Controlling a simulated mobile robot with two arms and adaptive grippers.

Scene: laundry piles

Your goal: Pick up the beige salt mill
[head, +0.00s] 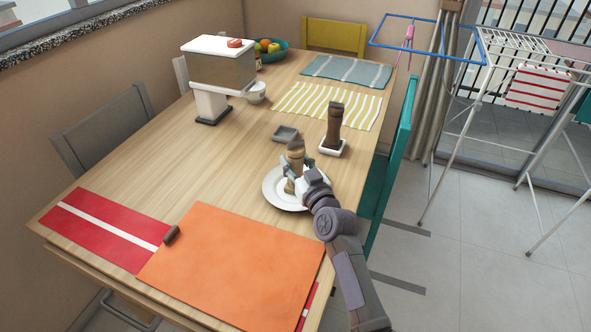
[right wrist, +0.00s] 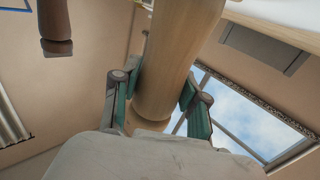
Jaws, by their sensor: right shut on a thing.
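The beige salt mill (head: 295,151) is upright over the white plate (head: 273,190) on the table. My right gripper (head: 301,176) is shut on it, low on its body, and hides part of it. In the right wrist view the mill (right wrist: 168,60) stands between the green finger pads of the gripper (right wrist: 158,98), which press on both sides. I cannot tell whether its base touches the plate. My left gripper is not in view.
A dark brown mill (head: 334,128) stands on a small white dish (head: 333,149) just behind, with a grey dish (head: 285,134) to its left. An orange mat (head: 235,262) lies in front. A teal chair (head: 393,160) borders the right edge. The table's left middle is clear.

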